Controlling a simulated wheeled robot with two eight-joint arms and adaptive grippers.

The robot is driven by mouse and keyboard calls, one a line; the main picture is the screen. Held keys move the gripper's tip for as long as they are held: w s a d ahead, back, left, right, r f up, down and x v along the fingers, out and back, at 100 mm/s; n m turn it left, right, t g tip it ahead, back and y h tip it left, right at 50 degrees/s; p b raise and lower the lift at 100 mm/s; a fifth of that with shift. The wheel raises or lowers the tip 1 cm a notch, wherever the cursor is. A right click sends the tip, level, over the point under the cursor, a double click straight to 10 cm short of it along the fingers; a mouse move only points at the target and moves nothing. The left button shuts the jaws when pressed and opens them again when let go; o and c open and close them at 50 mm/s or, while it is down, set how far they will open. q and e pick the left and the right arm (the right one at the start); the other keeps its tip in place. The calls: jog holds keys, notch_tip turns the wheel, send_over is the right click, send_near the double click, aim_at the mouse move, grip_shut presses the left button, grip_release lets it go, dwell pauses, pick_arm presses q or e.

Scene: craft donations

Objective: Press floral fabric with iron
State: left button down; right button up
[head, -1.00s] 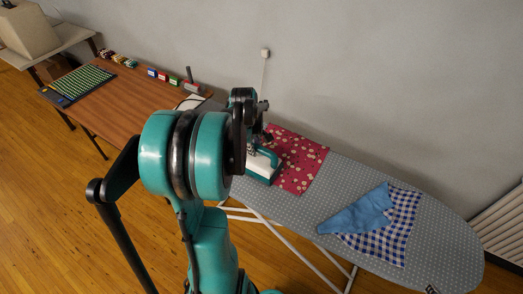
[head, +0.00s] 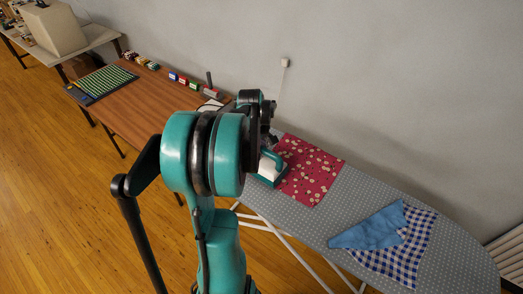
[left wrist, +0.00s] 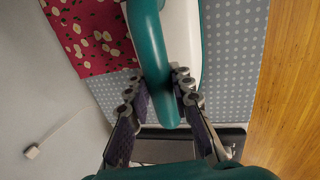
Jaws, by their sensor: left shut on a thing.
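The red floral fabric (head: 312,172) lies flat on the grey dotted ironing board (head: 285,210); it also shows at the upper left of the left wrist view (left wrist: 92,32). The teal and white iron (head: 270,167) is at the fabric's left edge, partly hidden by my arm. My left gripper (left wrist: 163,88) is shut on the iron's teal handle (left wrist: 150,45), with a finger on each side. In the left wrist view the iron's white body (left wrist: 187,35) lies beside the fabric, over the dotted board. I cannot tell whether its sole touches the board. My right gripper is not in view.
A blue cloth (head: 370,228) and a blue checked cloth (head: 405,252) lie on the board's right part. A wooden table (head: 150,108) with a green-patterned mat (head: 103,83) and small coloured items stands at left. The wall (head: 380,80) runs close behind the board.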

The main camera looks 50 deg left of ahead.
pick_arm(q)
notch_tip(320, 180, up, 11)
jog(key=p, duration=0.7)
jog(key=shift+p, duration=0.3)
